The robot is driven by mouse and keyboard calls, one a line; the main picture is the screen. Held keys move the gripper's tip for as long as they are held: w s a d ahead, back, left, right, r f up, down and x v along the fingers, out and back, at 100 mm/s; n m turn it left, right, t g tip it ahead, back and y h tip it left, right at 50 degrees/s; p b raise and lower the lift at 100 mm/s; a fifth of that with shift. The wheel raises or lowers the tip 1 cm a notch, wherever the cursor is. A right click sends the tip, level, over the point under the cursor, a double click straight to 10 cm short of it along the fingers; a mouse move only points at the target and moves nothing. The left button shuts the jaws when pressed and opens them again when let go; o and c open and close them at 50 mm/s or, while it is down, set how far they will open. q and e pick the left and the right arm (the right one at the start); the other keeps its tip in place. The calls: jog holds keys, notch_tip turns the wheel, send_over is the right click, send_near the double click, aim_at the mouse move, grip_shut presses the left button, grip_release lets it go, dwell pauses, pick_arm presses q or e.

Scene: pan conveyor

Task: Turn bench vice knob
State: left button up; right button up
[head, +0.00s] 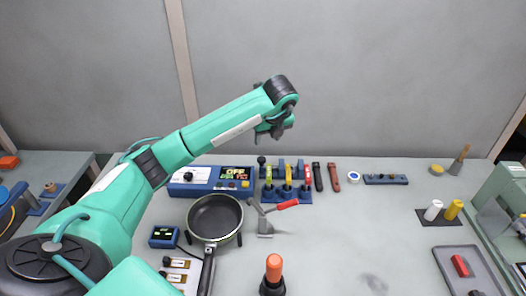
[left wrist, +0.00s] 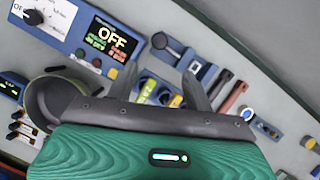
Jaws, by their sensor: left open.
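A blue fixture with a black ball knob (head: 261,160) stands at the back of the bench, just right of the OFF control box. It looks like the vice, but I cannot tell for sure. In the left wrist view its black knob (left wrist: 159,40) shows beyond the fingers, above a blue body. My left gripper (head: 277,133) hangs above and behind this area, apart from the fixture. My right gripper is not in view.
A control box (head: 183,190) reading OFF and a black pan (head: 215,217) lie left of centre. Levers (head: 287,188) with coloured handles stand beside the fixture. An orange-topped handle (head: 274,268) stands in front. A grey tray (head: 448,256) is at right.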

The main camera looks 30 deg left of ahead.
pick_arm(q)
jog(key=p, duration=0.1)
send_near(262, 159)
notch_tip(262, 159, down, 2)
jog(key=x, duration=0.1)
jog(key=p+x, duration=0.1)
jog(key=x, duration=0.3)
jog(key=shift+w+a, duration=0.2)
jog(key=shift+a, duration=0.15)
jog(key=shift+w+a+f, duration=0.15)
jog(key=shift+f, duration=0.3)
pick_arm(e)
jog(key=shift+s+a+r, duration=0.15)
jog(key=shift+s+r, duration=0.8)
pick_arm(q)
jog(key=shift+c, duration=0.2)
jog(key=c, duration=0.9)
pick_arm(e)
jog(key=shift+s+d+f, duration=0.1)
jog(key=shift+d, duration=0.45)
